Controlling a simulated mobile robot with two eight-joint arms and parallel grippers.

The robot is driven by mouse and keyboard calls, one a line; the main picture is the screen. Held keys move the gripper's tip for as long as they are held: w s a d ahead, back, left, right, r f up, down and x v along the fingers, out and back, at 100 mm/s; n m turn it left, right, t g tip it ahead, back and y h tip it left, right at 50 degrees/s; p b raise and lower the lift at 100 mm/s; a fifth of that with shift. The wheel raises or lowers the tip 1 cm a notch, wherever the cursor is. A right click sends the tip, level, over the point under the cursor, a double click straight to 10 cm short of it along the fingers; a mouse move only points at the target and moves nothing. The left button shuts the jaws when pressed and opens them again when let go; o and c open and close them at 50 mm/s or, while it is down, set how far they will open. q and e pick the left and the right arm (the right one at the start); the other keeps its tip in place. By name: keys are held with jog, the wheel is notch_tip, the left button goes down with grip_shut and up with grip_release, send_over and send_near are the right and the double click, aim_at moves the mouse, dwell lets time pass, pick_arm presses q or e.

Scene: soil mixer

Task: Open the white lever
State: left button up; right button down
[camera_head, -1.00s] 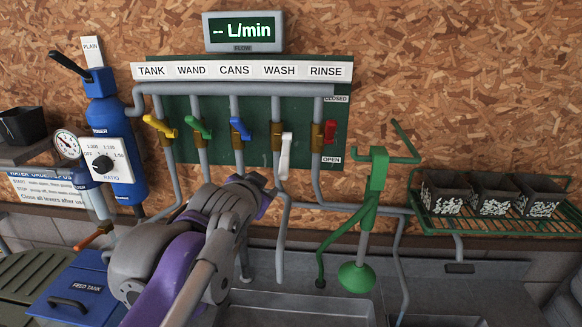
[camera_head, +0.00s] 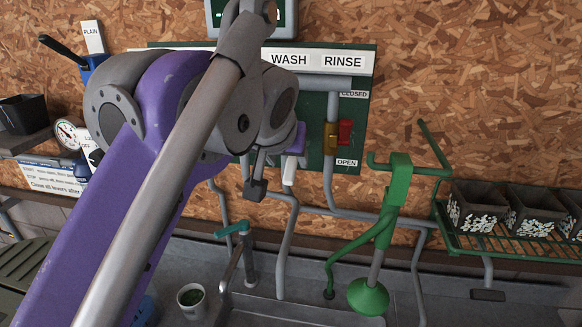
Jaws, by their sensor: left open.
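The white lever (camera_head: 289,172) is under the WASH label, at the middle of the wall panel. Only its lower part shows, pointing down; its upper end and valve are hidden behind my left arm. My left gripper (camera_head: 272,168) is open at the white lever, with a dark finger just left of it and a purple part above it. I cannot tell whether they touch. My right gripper is out of view.
The red lever (camera_head: 345,132) sits right of the white one, between the CLOSED and OPEN labels. My arm hides the other levers.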

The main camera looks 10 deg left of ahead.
aim_at(291, 166)
pick_arm(q)
jog(key=shift+x, duration=2.55)
jog(key=shift+r, duration=0.1)
grip_shut()
